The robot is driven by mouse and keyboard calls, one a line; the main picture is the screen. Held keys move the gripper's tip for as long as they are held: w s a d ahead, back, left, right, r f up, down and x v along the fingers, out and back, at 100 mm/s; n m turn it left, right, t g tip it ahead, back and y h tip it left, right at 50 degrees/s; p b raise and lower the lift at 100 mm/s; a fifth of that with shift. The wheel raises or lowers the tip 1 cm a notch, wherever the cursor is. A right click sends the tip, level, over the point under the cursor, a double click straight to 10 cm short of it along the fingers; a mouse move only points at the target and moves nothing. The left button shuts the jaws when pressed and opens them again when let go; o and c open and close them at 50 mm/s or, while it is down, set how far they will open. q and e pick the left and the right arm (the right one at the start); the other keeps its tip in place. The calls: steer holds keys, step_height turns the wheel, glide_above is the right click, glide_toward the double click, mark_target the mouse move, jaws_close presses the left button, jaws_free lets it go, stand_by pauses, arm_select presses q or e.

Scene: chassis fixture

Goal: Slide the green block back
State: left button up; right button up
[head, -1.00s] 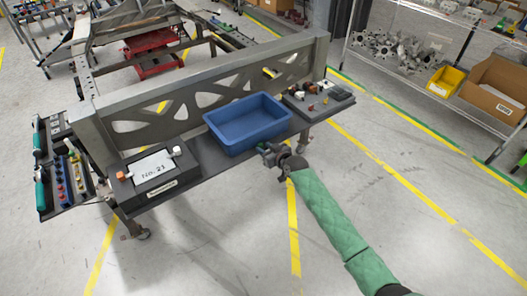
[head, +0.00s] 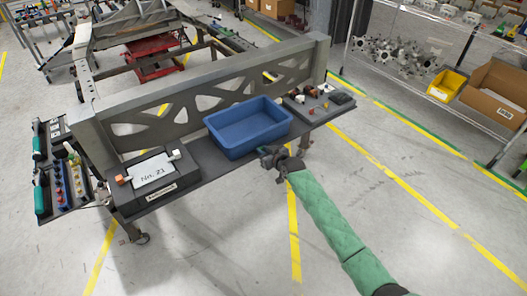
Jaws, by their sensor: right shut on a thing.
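My right gripper (head: 266,154) is at the front edge of the grey shelf, just right of the front corner of the blue bin. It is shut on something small. A bit of dark green (head: 262,147) shows at its fingertips and is probably the green block, mostly hidden by the fingers. I cannot tell whether it touches the shelf. My left gripper is not in view.
The empty blue bin (head: 248,122) stands on the grey shelf (head: 208,160). A dark box with a "No. 21" plate (head: 152,172) is at the left, small parts (head: 312,97) at the right. A tall metal frame (head: 200,80) rises behind.

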steer(key=shift+s+d+p, duration=0.3)
steer(key=shift+s+d, duration=0.15)
steer(key=shift+s, duration=0.15)
stand_by(0.3)
steer(key=o, duration=0.8)
steer(key=shift+o, duration=0.2)
steer(key=s+d+r+p, duration=0.1)
steer(key=r+p, duration=0.1)
steer(key=s+d+r+p, duration=0.1)
steer(key=s+r+p, duration=0.1)
steer(key=shift+s+d, duration=0.15)
steer(key=shift+d, duration=0.05)
stand_by(0.4)
